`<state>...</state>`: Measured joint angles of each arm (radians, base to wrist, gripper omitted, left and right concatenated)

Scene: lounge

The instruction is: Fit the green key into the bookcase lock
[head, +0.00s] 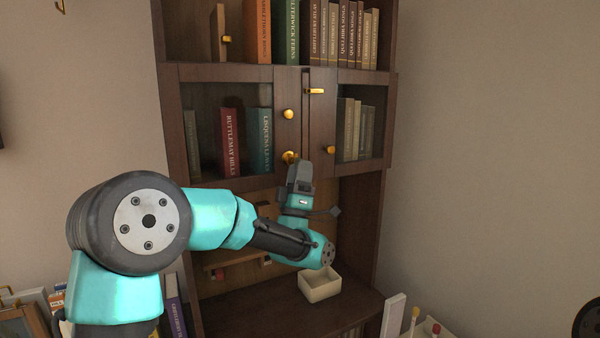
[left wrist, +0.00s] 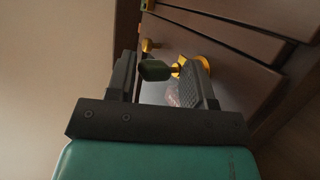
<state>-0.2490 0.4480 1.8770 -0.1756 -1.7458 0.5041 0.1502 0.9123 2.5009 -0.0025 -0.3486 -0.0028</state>
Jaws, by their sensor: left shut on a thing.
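The green key (left wrist: 155,70) is between the fingers of my left gripper (head: 301,172), which is shut on it. In the left wrist view its dark green head shows, with its gold end pointing at the round brass lock (left wrist: 197,64). The key's end meets or overlaps the lock in that view; I cannot tell whether it is inside. In the head view the lock (head: 289,157) sits low on the left door of the bookcase (head: 174,125), just above my gripper, and the key is hidden. My right gripper is not in view.
Brass knobs (head: 288,114) (head: 330,150) and a brass latch (head: 314,91) stand out from the two glass doors. A small cream box (head: 320,285) rests on the lower shelf under my left arm. Books fill the upper shelves. The wall at right is clear.

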